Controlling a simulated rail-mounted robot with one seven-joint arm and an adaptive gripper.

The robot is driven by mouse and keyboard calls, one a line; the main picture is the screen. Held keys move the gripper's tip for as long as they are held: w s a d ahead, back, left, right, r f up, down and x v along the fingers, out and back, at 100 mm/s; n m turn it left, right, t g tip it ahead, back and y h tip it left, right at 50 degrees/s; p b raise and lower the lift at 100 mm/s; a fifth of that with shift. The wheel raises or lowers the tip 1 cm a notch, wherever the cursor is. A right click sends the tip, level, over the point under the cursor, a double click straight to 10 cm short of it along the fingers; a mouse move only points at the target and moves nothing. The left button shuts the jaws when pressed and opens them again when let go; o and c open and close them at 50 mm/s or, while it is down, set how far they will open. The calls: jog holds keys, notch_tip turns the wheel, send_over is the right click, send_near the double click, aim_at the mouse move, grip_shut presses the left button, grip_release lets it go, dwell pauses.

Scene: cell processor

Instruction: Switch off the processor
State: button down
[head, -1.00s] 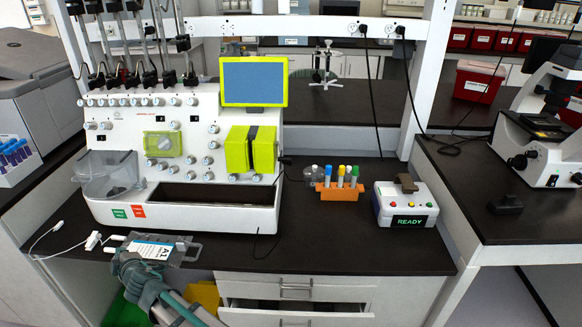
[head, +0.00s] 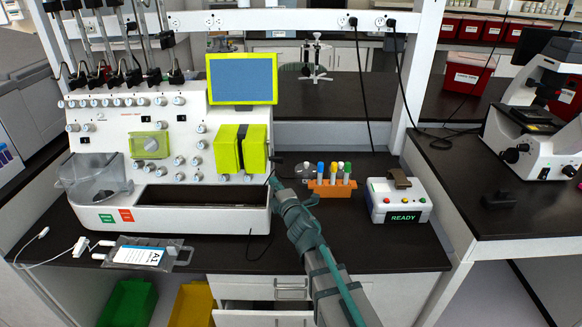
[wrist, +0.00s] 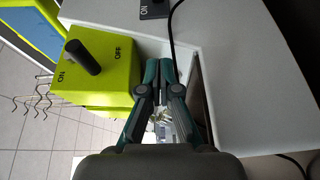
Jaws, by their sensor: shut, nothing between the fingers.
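The processor (head: 120,215) is a white bench machine with a blue screen (head: 242,78) and a yellow-green block (head: 243,148) at its right. In the wrist view the block (wrist: 75,85) carries a black lever (wrist: 84,57) between the words ON and OFF. A separate dark plate (wrist: 153,9) with partly visible lettering sits on the white side, near the top edge. My gripper (wrist: 159,66) is shut and empty, with its fingertips beside the block's OFF side. In the head view my gripper (head: 274,182) is at the processor's right side; contact cannot be told.
An orange tube rack (head: 333,187) and a white box reading READY (head: 400,203) stand right of my arm. A labelled bag (head: 145,254) lies at the front left of the bench. A black cable (wrist: 173,35) runs past my fingertips.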

jog(key=shift+h, duration=0.4)
jog(key=d, duration=0.5)
jog(key=shift+w+d, duration=0.2)
jog(key=shift+d, duration=0.05)
jog(key=x, duration=1)
jog(key=shift+p, duration=0.45)
